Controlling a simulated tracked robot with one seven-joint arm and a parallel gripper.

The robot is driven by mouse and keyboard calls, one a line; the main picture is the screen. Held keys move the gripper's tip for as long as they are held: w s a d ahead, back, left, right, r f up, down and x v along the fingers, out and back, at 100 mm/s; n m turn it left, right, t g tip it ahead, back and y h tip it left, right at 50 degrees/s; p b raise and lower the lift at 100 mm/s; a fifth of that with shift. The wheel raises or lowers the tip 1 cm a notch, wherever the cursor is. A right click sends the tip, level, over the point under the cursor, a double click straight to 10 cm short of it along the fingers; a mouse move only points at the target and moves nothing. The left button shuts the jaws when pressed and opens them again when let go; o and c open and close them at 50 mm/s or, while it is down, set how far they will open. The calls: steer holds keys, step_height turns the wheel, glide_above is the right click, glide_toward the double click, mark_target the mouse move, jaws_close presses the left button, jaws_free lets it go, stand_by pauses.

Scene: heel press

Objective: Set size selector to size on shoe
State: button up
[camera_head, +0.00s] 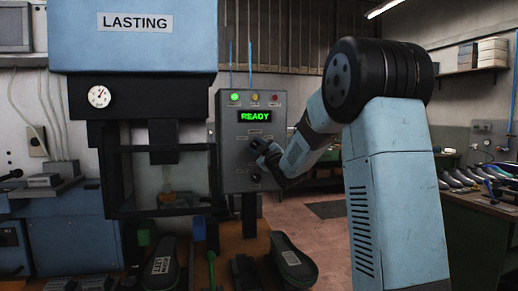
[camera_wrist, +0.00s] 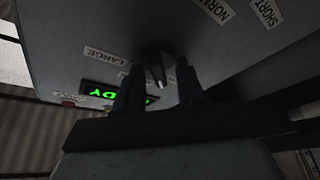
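The grey control box (camera_head: 232,150) stands in the middle of the head view, its display reading READY. My gripper (camera_head: 262,150) is at the box's face and covers the upper knob there. In the wrist view, the size selector (camera_wrist: 157,62) is a dark knob with a pale pointer mark, near a LARGE label (camera_wrist: 103,55). My gripper's two fingers (camera_wrist: 159,88) are apart, one on each side of the knob; contact cannot be told. A dark shoe (camera_head: 160,265) on the bench bears a white label, apparently starting LEFT; its size word is too blurred to read surely.
A lower knob (camera_head: 254,178) sits below my gripper. NORMAL and SHORT labels (camera_wrist: 262,12) show in the wrist view. The LASTING press (camera_head: 140,45) stands left of the box. A second labelled shoe (camera_head: 290,260) lies on the bench at right. Floor (camera_head: 320,225) shows beyond.

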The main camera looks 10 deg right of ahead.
steer(key=shift+c, duration=0.4)
jaws_close()
steer(key=shift+d, duration=0.1)
steer(key=shift+m+t+h, duration=0.5)
steer(key=shift+m+h, duration=0.1)
steer(key=shift+m, duration=1.3)
steer(key=m+h, duration=0.2)
steer(key=m, duration=0.2)
steer(key=m+t+h, duration=0.1)
steer(key=m+h, duration=0.1)
steer(key=m, duration=0.2)
steer(key=shift+m+h, duration=0.3)
steer(key=shift+m, duration=0.1)
